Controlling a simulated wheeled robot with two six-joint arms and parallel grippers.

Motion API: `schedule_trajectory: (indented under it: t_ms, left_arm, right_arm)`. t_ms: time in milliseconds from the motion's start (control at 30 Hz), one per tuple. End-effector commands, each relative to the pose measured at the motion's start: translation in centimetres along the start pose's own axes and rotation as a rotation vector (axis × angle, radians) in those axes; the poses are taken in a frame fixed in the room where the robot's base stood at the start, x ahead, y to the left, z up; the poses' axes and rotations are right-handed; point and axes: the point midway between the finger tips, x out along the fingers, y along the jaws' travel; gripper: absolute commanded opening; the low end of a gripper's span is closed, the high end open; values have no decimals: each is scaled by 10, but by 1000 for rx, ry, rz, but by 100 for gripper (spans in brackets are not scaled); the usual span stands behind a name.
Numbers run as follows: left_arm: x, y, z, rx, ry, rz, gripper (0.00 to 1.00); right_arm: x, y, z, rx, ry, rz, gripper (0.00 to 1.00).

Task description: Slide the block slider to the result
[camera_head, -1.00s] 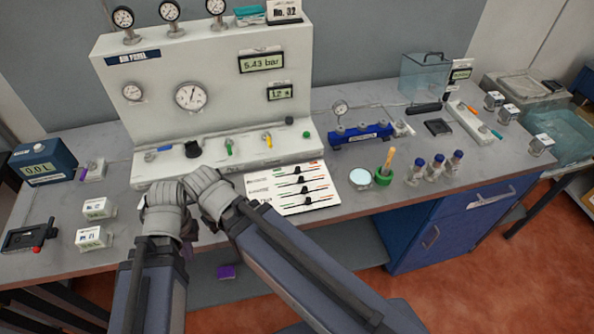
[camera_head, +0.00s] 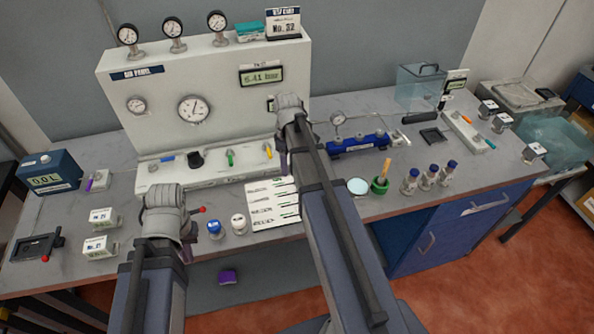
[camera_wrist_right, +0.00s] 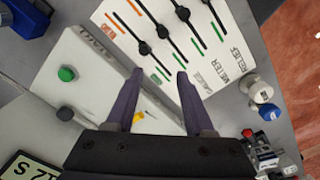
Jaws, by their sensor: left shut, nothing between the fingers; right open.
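A white slider card (camera_head: 262,214) lies on the bench in front of the air panel, its right part hidden by my right arm in the head view. In the right wrist view the card (camera_wrist_right: 155,20) shows several dark tracks with black knobs, orange marks at one end and green at the other. Readable labels seem to be relief, meter and gauge; I cannot tell which is block. My right gripper (camera_wrist_right: 158,73) is open and empty, its fingertips beside the card's label side and the panel base. My left gripper (camera_head: 186,238) is shut and empty over the front bench, fingers partly hidden.
The air panel (camera_head: 230,85) stands behind with gauges, displays and coloured valves. A blue-capped jar (camera_head: 215,229) and a white jar (camera_head: 239,223) stand left of the card. A blue manifold (camera_head: 357,144), green cup (camera_head: 380,186) and several vials are to the right.

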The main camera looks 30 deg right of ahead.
Motion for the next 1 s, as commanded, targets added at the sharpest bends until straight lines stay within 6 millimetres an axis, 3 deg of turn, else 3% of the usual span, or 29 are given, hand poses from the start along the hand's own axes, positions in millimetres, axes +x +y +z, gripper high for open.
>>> schedule_trajectory:
  t_ms: [33,133,467,667,1000]
  left_arm:
    - [-3,0,0,0,0,0,0]
    - [-4,0,0,0,0,0,0]
    - [1,0,0,0,0,0,0]
    - [16,2,-1,-1,0,0,0]
    - [59,6,-3,-2,0,0,0]
  right_arm:
    - [-3,15,3,-3,4,-1,53]
    - [-4,27,8,-15,8,-2,53]
    - [1,29,10,-21,10,-2,53]
    - [16,29,10,-21,9,-2,53]
    - [59,29,9,-21,9,-2,53]
